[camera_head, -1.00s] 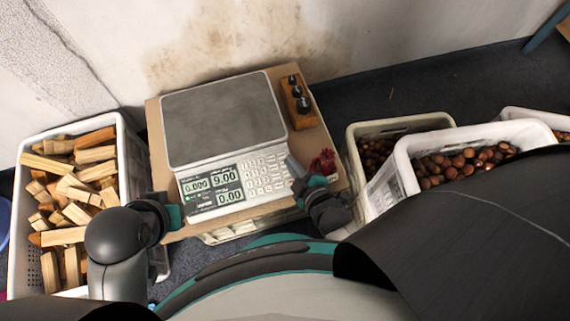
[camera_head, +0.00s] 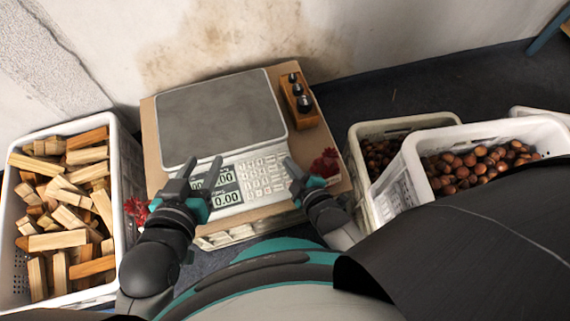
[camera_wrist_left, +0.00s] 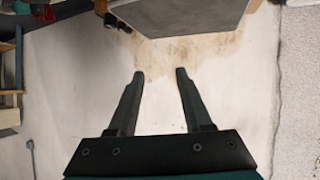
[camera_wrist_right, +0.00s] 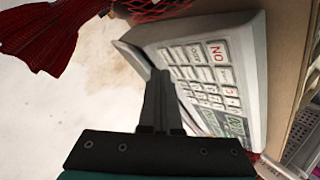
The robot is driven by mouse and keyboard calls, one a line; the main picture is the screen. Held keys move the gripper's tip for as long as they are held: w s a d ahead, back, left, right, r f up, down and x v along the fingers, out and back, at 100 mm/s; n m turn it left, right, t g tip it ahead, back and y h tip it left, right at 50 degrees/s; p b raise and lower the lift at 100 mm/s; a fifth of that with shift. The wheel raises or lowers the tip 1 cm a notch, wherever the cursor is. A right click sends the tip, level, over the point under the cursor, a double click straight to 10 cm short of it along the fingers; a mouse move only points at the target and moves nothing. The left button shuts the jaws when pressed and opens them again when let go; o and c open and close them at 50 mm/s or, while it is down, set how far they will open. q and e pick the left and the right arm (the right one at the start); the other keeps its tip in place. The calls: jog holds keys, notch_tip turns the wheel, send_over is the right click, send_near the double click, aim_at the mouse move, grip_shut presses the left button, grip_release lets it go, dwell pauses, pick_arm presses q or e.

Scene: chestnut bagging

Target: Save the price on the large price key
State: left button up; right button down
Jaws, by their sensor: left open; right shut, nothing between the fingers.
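The scale has a grey pan (camera_head: 220,118) and a white front panel with a keypad (camera_head: 262,175) and a display (camera_head: 228,198). The display's lower line reads 0.00; the left part is hidden by my left fingers. My left gripper (camera_head: 202,164) is open and empty, raised in front of the display's left side. My right gripper (camera_head: 290,163) is shut and empty at the keypad's right edge. In the right wrist view its closed fingertips (camera_wrist_right: 160,75) lie over the keys (camera_wrist_right: 205,75); I cannot tell whether they touch. The large price key cannot be picked out.
A wooden block with metal weights (camera_head: 303,108) and a red net (camera_head: 326,164) lie right of the scale on the cardboard (camera_head: 150,140). Another red net (camera_head: 135,208) shows at left. Crates of firewood (camera_head: 122,150) and chestnuts (camera_head: 408,165) stand on either side.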

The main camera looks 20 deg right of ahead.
pick_arm(q)
jog(key=shift+d+r+t+h+b, duration=0.4)
jog(key=shift+d+t, duration=0.4)
jog(key=shift+t, duration=0.1)
pick_arm(e)
jog(key=shift+w+f, duration=0.2)
jog(key=shift+f, duration=0.4)
pick_arm(q)
jog(key=shift+w+r, duration=0.1)
dwell(0.8)
pick_arm(e)
jog(key=shift+f, duration=0.1)
pick_arm(q)
jog(key=shift+f, duration=0.3)
pick_arm(e)
jog(key=shift+w+f, duration=0.15)
jog(key=shift+f, duration=0.2)
pick_arm(q)
jog(key=shift+f+b, duration=0.25)
jog(key=shift+b, duration=0.25)
pick_arm(e)
jog(key=shift+w+f, duration=0.1)
jog(key=shift+f, duration=0.2)
pick_arm(q)
jog(key=shift+r+p, duration=0.9)
pick_arm(e)
jog(key=shift+s+r, duration=0.3)
jog(key=shift+r, duration=0.45)
pick_arm(q)
jog(key=shift+r, duration=0.1)
